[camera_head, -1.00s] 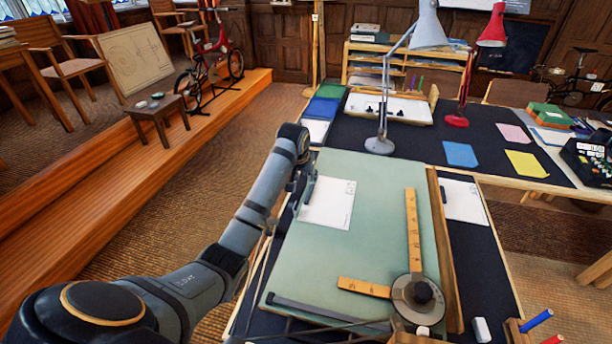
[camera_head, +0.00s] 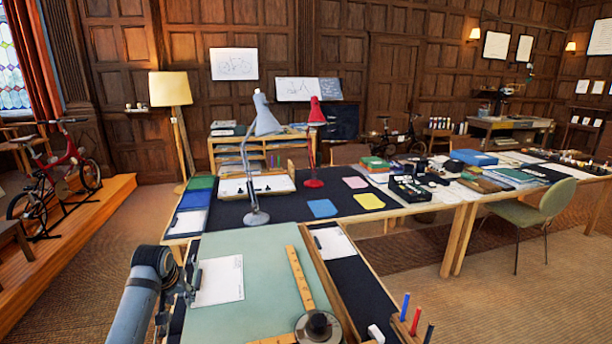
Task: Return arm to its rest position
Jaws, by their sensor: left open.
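My left arm (camera_head: 133,305) comes in from the lower left in the head view. My left gripper (camera_head: 191,278) is at the left edge of the green drafting board (camera_head: 265,248), beside the white sheet (camera_head: 218,281) on it. It is open with nothing seen in it, though it is small and partly hidden behind my wrist. I cannot tell whether it touches the board or sheet. My right gripper is out of view.
A wooden drafting arm (camera_head: 300,280) with a round head lies on the board. Behind stand a grey lamp (camera_head: 256,215) and a red lamp (camera_head: 314,182) on a dark-topped table. Pens (camera_head: 416,318) stand at the lower right. Carpet floor is open left of the board.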

